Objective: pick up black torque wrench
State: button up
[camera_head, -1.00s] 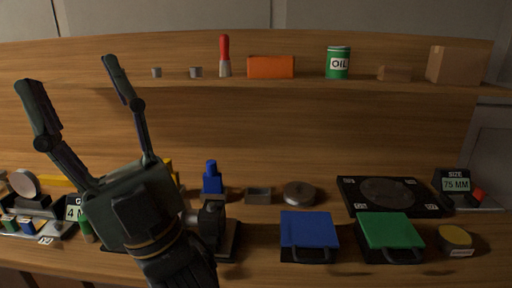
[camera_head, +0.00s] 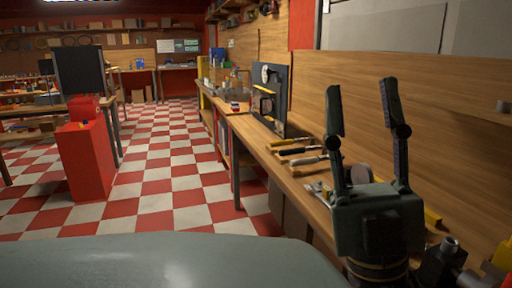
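My gripper (camera_head: 363,98) stands upright at the right of the head view, its two dark fingers spread wide with nothing between them. Several long tools lie on the wooden bench (camera_head: 262,146) to the left of my gripper and farther along the bench. One is a dark tool (camera_head: 298,151); just nearer lies a tool with a dark handle and a pale metal part (camera_head: 308,161). They are small here, and I cannot tell which is the black torque wrench. My gripper is apart from them in the picture and hides part of the bench.
A dark upright panel (camera_head: 270,95) stands on the bench beyond the tools. A round grey disc (camera_head: 361,174) shows behind my gripper. A red cabinet (camera_head: 85,158) stands at left. The checkered floor (camera_head: 160,190) between it and the bench is clear.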

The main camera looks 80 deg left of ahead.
aim_at(286, 152)
jog(key=u, duration=2)
jog(key=i+j, duration=0.25)
jog(key=i, duration=0.2)
jog(key=i+j, duration=0.2)
jog(key=i, duration=0.3)
jog(key=i+j, duration=0.25)
jog(key=i, duration=0.2)
jog(key=i+j, duration=0.2)
jog(key=i, duration=0.3)
jog(key=i+j, duration=0.25)
jog(key=i, duration=0.2)
